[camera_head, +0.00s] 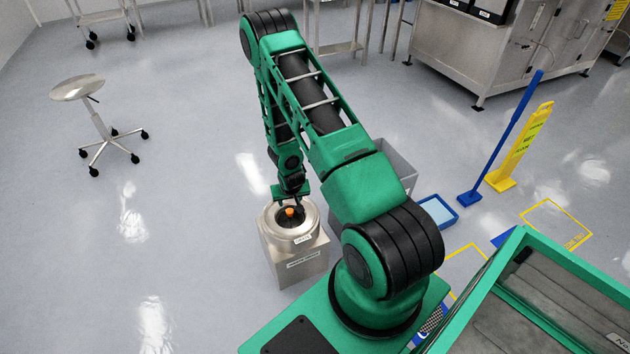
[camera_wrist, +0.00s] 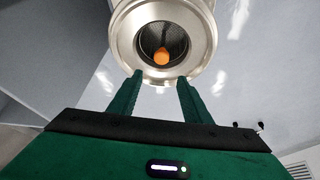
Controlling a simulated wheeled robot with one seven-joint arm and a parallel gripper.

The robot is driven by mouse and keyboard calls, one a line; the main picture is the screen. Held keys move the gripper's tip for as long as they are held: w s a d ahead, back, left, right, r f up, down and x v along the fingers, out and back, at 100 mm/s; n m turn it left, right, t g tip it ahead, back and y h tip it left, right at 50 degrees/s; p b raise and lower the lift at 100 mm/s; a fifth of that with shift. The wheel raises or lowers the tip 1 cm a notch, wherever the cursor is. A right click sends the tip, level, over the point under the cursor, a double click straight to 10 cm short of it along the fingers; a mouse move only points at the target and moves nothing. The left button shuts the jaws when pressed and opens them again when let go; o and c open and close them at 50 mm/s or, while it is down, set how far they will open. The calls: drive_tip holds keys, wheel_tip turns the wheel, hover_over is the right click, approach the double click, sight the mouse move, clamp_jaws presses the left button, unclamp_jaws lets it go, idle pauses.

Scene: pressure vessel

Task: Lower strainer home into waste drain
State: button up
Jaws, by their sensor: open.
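The waste drain (camera_head: 279,230) is a round steel bowl on top of a square steel pedestal (camera_head: 300,263). Its round rim also shows in the wrist view (camera_wrist: 124,37). The strainer (camera_wrist: 176,40) is a dark mesh basket with an orange knob (camera_wrist: 162,56); it sits inside the drain's central opening. Whether it is fully seated I cannot tell. The orange knob also shows in the head view (camera_head: 290,211). My gripper (camera_wrist: 161,78) is open, its two green fingers apart and pointing toward the drain. Nothing is between the fingers, and the knob appears beyond their tips.
A grey bin (camera_head: 397,162) stands behind my arm. A blue tray (camera_head: 437,212), a blue-handled tool (camera_head: 505,140) and a yellow wet-floor sign (camera_head: 522,147) are to the right. A steel stool (camera_head: 103,125) stands far left. The floor left of the drain is clear.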

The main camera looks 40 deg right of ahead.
drive_tip(key=s+d+r+g, duration=0.15)
drive_tip(key=s+r, duration=0.25)
drive_tip(key=r, duration=1)
drive_tip(key=s+d+r+g, duration=0.1)
drive_tip(key=s+d+r, duration=0.25)
drive_tip(key=r, duration=1.15)
drive_tip(key=s+a+r+g+y, duration=0.1)
drive_tip(key=s+a+r, duration=0.4)
drive_tip(key=s+r, duration=0.4)
drive_tip(key=s+a+r+y, duration=0.1)
drive_tip(key=s+a+r, duration=0.4)
drive_tip(key=s, duration=1.1)
wheel_tip(320, 180, up, 4)
drive_tip(key=shift+s+f+m+g, duration=0.1)
drive_tip(key=shift+s+m+g, duration=0.25)
drive_tip(key=shift+s+m, duration=0.05)
